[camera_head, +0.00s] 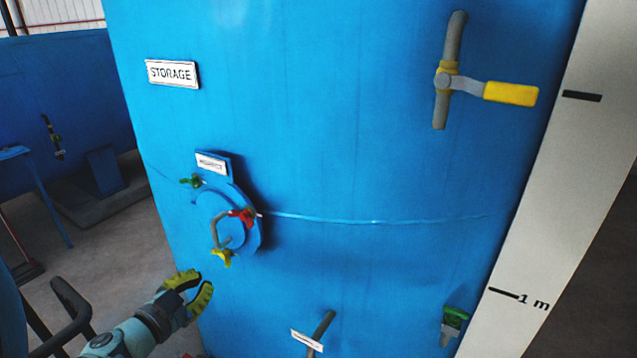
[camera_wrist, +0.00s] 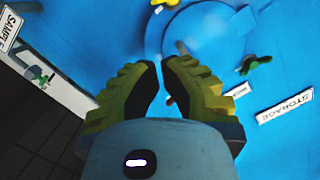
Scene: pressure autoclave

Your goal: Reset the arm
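My gripper (camera_head: 203,280) is at the lower left of the head view, in front of the blue storage tank (camera_head: 340,150). It is below and left of the round hatch (camera_head: 254,228) and apart from it. In the wrist view, my gripper (camera_wrist: 163,63) has its two yellow-green ribbed fingers partly apart. A gap shows between them with nothing held in it. The hatch (camera_wrist: 200,35) shows beyond the fingertips. The hatch has a grey handle and red, green and yellow fittings in the head view.
A grey pipe valve with a yellow lever (camera_head: 510,94) juts out at the upper right. A lower pipe (camera_head: 322,328) and a green-handled valve (camera_head: 455,317) stick out near the bottom. A white height scale (camera_head: 550,200) stands at right. Another blue tank (camera_head: 65,85) is at left.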

